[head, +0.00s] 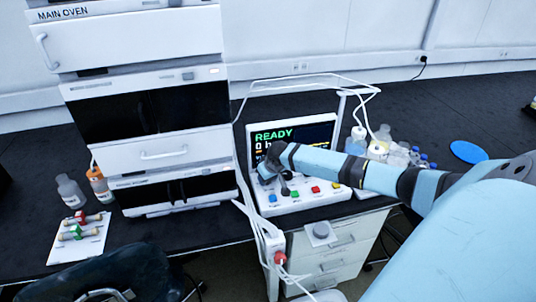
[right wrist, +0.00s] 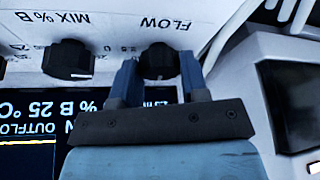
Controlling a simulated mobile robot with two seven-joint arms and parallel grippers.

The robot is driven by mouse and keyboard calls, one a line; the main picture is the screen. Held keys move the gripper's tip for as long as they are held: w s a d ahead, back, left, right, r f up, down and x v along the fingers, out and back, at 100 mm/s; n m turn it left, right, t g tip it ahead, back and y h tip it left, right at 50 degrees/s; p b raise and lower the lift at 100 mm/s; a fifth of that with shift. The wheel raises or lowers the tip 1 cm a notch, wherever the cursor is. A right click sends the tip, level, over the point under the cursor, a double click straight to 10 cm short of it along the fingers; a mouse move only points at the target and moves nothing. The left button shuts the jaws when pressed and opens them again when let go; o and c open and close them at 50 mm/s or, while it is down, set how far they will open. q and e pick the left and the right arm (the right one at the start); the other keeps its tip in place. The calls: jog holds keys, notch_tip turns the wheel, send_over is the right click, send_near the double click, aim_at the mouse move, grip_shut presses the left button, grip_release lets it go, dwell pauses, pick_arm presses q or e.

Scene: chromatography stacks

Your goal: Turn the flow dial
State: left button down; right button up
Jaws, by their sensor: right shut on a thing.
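The flow dial (right wrist: 158,57) is a black knob under the label FLOW in the right wrist view, where the panel appears upside down. My right gripper (right wrist: 160,74) has one finger on each side of it and is shut on it. In the head view my right gripper (head: 267,174) reaches down to the front of the white control unit (head: 318,198), and my arm hides the dial there. The unit's screen (head: 290,140) reads READY in green, with a partly hidden orange line below. My left gripper is not in view.
The black MIX % B dial (right wrist: 68,60) sits beside the flow dial. Colored buttons line the unit's lower front. A tall instrument stack (head: 150,112) stands left of the unit, and bottles (head: 377,150) stand to its right. White tubing hangs between stack and unit.

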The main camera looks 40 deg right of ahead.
jog(key=m+p, duration=0.2)
jog(key=m+h+p, duration=0.1)
jog(key=p, duration=0.1)
jog(key=m+h+p, duration=0.1)
jog(key=m+p, duration=0.1)
jog(key=shift+a+r+m+g, duration=0.25)
jog(key=shift+m+g, duration=0.05)
jog(key=shift+g, duration=0.1)
jog(key=shift+f+m+h+p, duration=0.15)
jog(key=shift+m+h+p, duration=0.15)
jog(key=shift+m+p, duration=0.8)
jog(key=shift+w+m+g, duration=0.1)
jog(key=shift+m+g, duration=0.3)
jog(key=shift+m+p, duration=0.3)
jog(key=shift+p, duration=0.1)
jog(key=shift+f+h, duration=0.1)
jog(key=shift+h, duration=0.2)
jog(key=o, duration=0.9)
jog(key=shift+o, duration=0.2)
jog(key=v, duration=1.3)
jog(key=shift+r, duration=0.45)
